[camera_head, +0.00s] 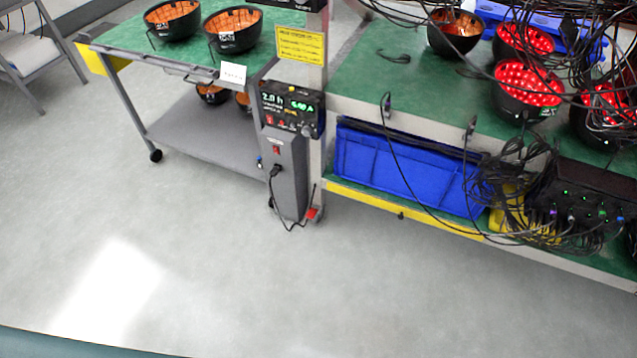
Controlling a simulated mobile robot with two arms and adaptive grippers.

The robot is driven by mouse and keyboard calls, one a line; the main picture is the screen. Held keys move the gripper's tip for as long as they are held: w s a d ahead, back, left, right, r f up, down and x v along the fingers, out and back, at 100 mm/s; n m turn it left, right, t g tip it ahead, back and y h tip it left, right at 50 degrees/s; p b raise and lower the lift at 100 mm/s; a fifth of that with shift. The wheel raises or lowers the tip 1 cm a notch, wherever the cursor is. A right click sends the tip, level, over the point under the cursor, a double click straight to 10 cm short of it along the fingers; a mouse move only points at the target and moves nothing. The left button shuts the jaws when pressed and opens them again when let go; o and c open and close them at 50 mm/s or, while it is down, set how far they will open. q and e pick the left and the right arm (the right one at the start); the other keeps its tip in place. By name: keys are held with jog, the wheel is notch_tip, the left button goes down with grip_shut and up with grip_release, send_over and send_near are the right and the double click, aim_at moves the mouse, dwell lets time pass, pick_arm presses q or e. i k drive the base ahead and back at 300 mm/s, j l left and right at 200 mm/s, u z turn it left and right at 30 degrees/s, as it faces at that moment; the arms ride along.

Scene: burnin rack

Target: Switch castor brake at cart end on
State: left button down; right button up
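The cart (190,125) stands at the upper left, with a green top and a grey lower shelf. A black castor (155,155) shows under its front left leg; I cannot make out a brake lever or its position there. A small red part (312,213) sits at floor level by the foot of the rack post, right of the grey power unit; I cannot tell whether it is a castor brake. The cart's other castors are hidden or too small to tell. Neither of my grippers is in view.
The grey power unit (288,170) with a hanging black cable stands between cart and rack. The rack (375,85) holds lamps, a blue bin (400,170) and tangled cables at the right. A chair (35,50) is at the far left. The front floor (250,270) is clear.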

aim_at(312, 212)
jog(key=i+l, duration=0.2)
jog(key=i, duration=0.3)
jog(key=i+l, duration=0.2)
jog(key=i, duration=0.35)
